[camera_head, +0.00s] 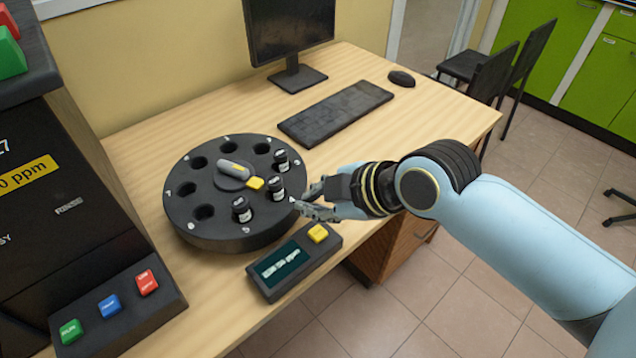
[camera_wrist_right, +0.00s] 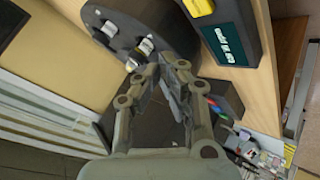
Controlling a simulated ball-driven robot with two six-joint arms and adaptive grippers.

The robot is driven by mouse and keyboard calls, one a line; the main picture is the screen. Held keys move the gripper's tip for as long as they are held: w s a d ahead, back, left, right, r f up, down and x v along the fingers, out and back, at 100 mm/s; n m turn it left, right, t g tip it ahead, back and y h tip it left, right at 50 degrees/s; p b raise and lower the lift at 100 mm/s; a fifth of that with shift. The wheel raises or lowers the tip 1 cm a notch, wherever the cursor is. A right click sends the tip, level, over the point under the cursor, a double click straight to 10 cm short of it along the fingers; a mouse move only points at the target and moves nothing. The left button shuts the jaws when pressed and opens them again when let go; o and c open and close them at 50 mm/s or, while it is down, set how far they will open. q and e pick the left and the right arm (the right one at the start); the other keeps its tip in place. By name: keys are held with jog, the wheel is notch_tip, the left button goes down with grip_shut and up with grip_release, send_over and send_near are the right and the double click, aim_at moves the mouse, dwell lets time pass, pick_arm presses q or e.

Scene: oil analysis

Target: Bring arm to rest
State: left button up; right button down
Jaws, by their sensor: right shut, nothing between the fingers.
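My right arm comes in from the right in the head view. Its gripper (camera_head: 310,199) is beside the right edge of the round black carousel (camera_head: 215,240), near its front, and holds nothing. In the right wrist view the fingers (camera_wrist_right: 170,72) are close together at the tips, with nothing between them. Several small dark vials with white labels sit in the carousel, one (camera_head: 242,209) at its front and one (camera_head: 276,187) near the gripper. My left gripper is not in view.
A small display box (camera_head: 285,270) with a yellow button stands in front of the carousel. A keyboard (camera_head: 336,112), monitor (camera_head: 290,30) and mouse (camera_head: 401,78) are farther back. A black machine (camera_head: 60,200) with coloured buttons is at left. Bare desk (camera_head: 430,115) lies behind the arm.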

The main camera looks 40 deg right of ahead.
dwell(0.8)
jog(key=shift+s, duration=0.25)
jog(key=s+d+r+m+g+h, duration=0.2)
jog(key=s+r+m+g, duration=0.1)
jog(key=s+m, duration=0.25)
jog(key=s+d+r+m+g+h, duration=0.1)
jog(key=s+d+r+m+g, duration=0.15)
jog(key=s+m, duration=0.35)
jog(key=s+d+f+g+b, duration=0.1)
jog(key=s+f+b, duration=0.1)
jog(key=f, duration=1.3)
jog(key=s+d+f+b, duration=0.2)
jog(key=f, duration=1.3)
jog(key=s+d+f+g+b, duration=0.1)
jog(key=s+f+b, duration=0.1)
jog(key=s+f, duration=1.6)
jog(key=shift+f, duration=0.45)
jog(key=shift+s+g, duration=0.1)
jog(key=shift+g, duration=0.15)
